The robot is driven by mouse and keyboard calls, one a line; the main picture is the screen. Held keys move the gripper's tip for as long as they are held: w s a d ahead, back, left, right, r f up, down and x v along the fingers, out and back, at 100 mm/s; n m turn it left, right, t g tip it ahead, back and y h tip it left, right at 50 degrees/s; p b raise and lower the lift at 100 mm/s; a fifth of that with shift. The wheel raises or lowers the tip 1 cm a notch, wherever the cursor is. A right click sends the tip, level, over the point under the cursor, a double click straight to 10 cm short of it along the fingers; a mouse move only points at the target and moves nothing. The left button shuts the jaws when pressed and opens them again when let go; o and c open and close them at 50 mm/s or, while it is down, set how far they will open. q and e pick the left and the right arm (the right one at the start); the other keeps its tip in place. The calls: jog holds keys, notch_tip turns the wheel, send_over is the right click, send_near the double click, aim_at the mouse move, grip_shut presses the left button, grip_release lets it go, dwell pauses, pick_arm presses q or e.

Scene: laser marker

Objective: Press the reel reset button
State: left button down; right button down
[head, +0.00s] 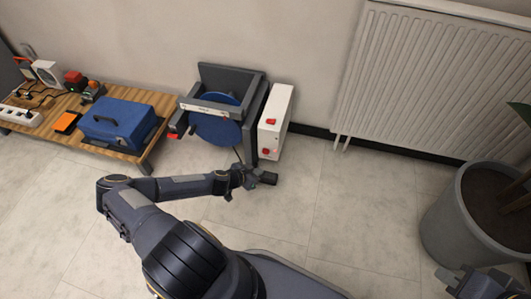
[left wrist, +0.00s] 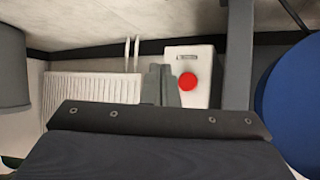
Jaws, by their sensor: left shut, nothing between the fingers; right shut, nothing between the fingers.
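A blue reel (head: 216,127) sits in a dark grey frame on the floor by the wall. Beside it stands a white box (head: 273,105) with one red piece (head: 271,121) higher up and another red piece (head: 266,151) lower down. In the left wrist view, a round red button (left wrist: 187,81) shows on the white box (left wrist: 203,98) under a small label that I cannot read. My left gripper (head: 268,178) is shut and empty, near the box's lower front. Its fingers (left wrist: 160,84) appear just left of the button, apparently not covering it. My right gripper (head: 472,283) is at the lower right, far from the box.
A low wooden bench (head: 90,135) at the left holds a blue toolbox (head: 118,120), a power strip and small devices. A radiator (head: 420,80) hangs on the wall at the right. A large grey plant pot (head: 460,220) stands at the right. Tiled floor between is clear.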

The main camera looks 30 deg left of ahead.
aim_at(266, 151)
pick_arm(q)
jog(key=w+a+b, duration=0.1)
jog(key=w, duration=0.5)
jog(key=shift+a, duration=0.25)
jog(key=shift+w+b, duration=0.1)
jog(key=shift+b, duration=0.3)
dwell(1.4)
jog(key=shift+w+b, duration=0.3)
jog(key=shift+w, duration=0.05)
